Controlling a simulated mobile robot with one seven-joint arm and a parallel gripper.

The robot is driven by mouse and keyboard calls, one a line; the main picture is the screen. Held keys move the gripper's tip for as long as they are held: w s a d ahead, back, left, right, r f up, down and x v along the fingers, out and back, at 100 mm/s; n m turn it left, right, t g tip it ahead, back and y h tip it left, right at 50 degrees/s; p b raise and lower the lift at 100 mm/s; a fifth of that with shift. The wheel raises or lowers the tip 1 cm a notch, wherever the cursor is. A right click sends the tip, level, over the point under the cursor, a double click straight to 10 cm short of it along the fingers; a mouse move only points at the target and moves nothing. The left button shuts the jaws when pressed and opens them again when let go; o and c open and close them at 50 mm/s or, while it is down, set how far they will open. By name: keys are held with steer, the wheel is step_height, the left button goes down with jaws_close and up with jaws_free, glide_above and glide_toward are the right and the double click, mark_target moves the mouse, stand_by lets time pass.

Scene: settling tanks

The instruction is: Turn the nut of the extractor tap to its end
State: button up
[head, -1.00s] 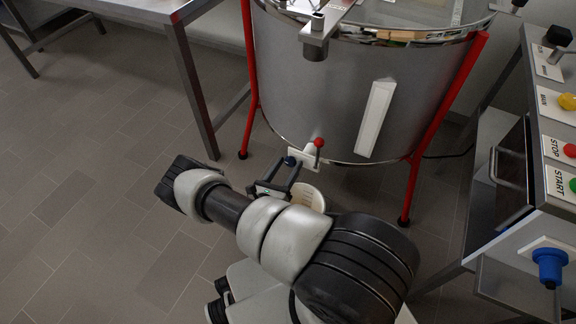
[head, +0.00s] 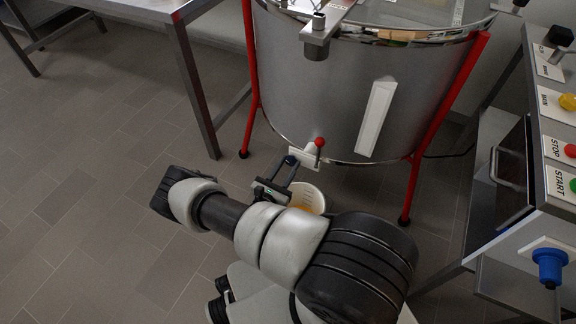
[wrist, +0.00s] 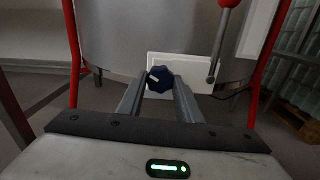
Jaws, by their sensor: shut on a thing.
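The extractor is a steel drum (head: 330,100) on red legs. Low on its front is a white plate (head: 302,152) with the tap. The tap's nut is a dark blue lobed knob (wrist: 159,79) with a white mark, near the centre of the wrist view. My gripper (wrist: 158,84) has its fingers on either side of the nut and is shut on it. In the head view my gripper (head: 283,172) reaches the tap from below, and the nut (head: 290,160) shows as a small blue spot. A red-balled lever (head: 319,143) stands right of the nut.
A white bucket (head: 309,196) with something yellow-orange inside stands below the tap, close to my arm. A control panel (head: 560,130) with coloured buttons is at the right, with a blue plug (head: 549,265). A steel table (head: 187,75) is at the left. The floor at left is clear.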

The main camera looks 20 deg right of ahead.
steer(key=m+p, duration=0.1)
steer(key=m, duration=0.5)
steer(key=shift+r, duration=0.15)
steer(key=m+p, duration=0.2)
steer(key=m, duration=0.4)
steer(key=shift+w, duration=0.1)
stand_by(0.4)
steer(key=o, duration=1)
steer(key=shift+o, duration=0.2)
